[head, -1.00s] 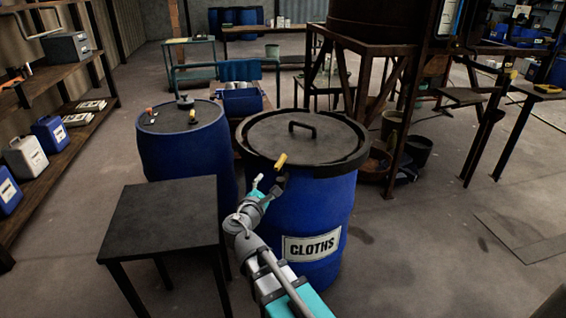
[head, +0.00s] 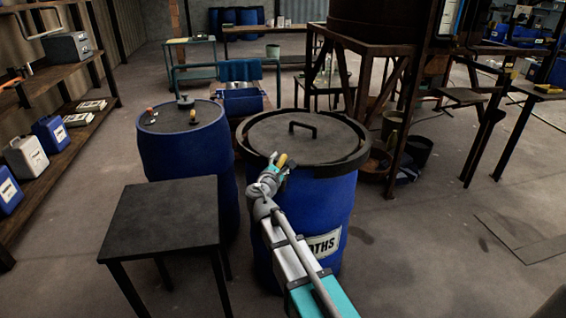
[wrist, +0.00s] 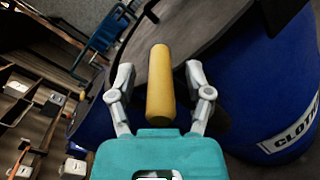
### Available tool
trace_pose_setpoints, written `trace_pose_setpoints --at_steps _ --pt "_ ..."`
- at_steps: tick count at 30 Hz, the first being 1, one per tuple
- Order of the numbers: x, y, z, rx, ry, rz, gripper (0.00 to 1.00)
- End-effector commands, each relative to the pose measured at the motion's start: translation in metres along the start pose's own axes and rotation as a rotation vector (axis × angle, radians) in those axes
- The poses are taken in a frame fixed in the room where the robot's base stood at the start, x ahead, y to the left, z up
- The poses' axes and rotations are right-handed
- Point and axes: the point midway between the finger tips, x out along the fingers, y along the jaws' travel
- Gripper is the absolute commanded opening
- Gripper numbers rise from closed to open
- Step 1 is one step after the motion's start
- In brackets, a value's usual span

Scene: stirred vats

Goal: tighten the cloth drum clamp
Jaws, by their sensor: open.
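The blue cloth drum (head: 316,205) stands upright in the middle of the head view, its label partly hidden by my arm. A dark lid (head: 300,130) with a bar handle lies on it, ringed by a dark clamp band (head: 335,168). The clamp's yellow handle (head: 282,160) is at the band's near side; in the wrist view the yellow handle (wrist: 159,88) lies between my fingers. My gripper (head: 271,166) is at the handle. In the wrist view my gripper (wrist: 160,78) is open, with a finger on each side and visible gaps to the handle.
A second blue drum (head: 185,155) with small fittings on top stands to the left. A small dark table (head: 160,215) is in front of it. A shelf (head: 60,140) with containers lines the left wall. A rusty stand (head: 370,90) is behind right; floor at right is mostly open.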

Motion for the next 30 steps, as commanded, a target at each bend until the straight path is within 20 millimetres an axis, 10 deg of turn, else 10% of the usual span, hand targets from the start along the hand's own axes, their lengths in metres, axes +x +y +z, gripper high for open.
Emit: trace_pose_setpoints --at_steps 14,24,30 --pt "0.0088 -0.0004 0.0004 0.000 0.000 0.000 0.65" --pt "0.0089 -0.0006 0.0005 0.000 -0.001 -0.001 0.04" --pt "0.0102 -0.0038 0.0034 0.000 -0.003 -0.003 0.00"
